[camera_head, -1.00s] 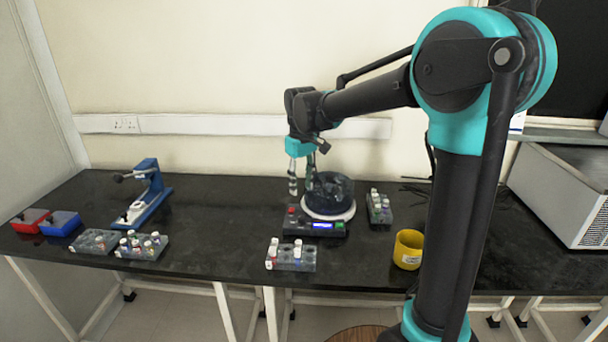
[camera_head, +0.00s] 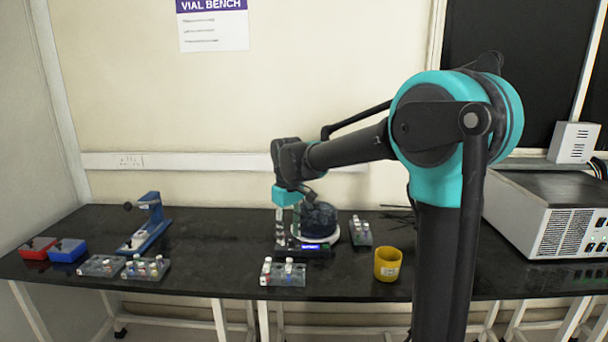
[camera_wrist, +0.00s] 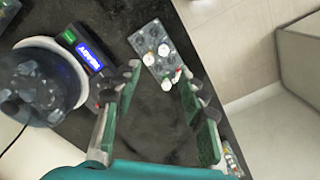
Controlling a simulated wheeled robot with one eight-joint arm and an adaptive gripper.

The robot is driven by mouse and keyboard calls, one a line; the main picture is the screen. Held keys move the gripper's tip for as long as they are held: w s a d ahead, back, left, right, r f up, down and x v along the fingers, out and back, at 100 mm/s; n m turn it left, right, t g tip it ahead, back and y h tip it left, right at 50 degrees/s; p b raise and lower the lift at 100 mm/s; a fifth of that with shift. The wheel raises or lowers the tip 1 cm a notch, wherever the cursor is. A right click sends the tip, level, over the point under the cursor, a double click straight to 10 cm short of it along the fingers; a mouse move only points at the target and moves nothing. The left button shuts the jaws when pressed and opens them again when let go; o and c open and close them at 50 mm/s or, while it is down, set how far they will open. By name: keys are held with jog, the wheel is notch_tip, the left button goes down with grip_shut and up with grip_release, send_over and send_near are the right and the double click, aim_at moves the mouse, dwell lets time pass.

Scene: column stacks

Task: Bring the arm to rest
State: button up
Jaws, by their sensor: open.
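My gripper (camera_head: 287,222) is above the black bench, just left of the round dark device in the head view. It is open and empty. In the wrist view its two green-padded fingers (camera_wrist: 155,108) are spread apart with bare dark bench between them. The round device (camera_head: 319,220) has a white rim and a blue-lit display (camera_head: 311,247). In the wrist view the device (camera_wrist: 40,85) is at the left, beside the left finger. A grey vial rack (camera_wrist: 156,48) with white-capped vials shows beyond the fingertips.
The front rack (camera_head: 284,273) and a rack right of the device (camera_head: 360,232) hold vials. A yellow cup (camera_head: 387,264) stands at the right. At left are two more racks (camera_head: 147,268), red and blue boxes (camera_head: 68,250) and a blue press (camera_head: 146,228). The bench between press and device is clear.

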jog(key=s+d+f+m+t, duration=0.1)
jog(key=s+d+f+m, duration=0.2)
jog(key=s+d+f, duration=0.2)
jog(key=s+d+f+m+t, duration=0.1)
jog(key=s+d+f+m, duration=0.2)
jog(key=s+d+f, duration=0.2)
jog(key=s+d+f+m+t, duration=0.2)
jog(key=s+d+f, duration=0.3)
jog(key=s+d, duration=0.4)
jog(key=d, duration=0.4)
jog(key=shift+s+d+f+m, duration=0.2)
jog(key=shift+d+f+m, duration=0.1)
jog(key=shift+m, duration=0.1)
jog(key=shift+r, duration=0.1)
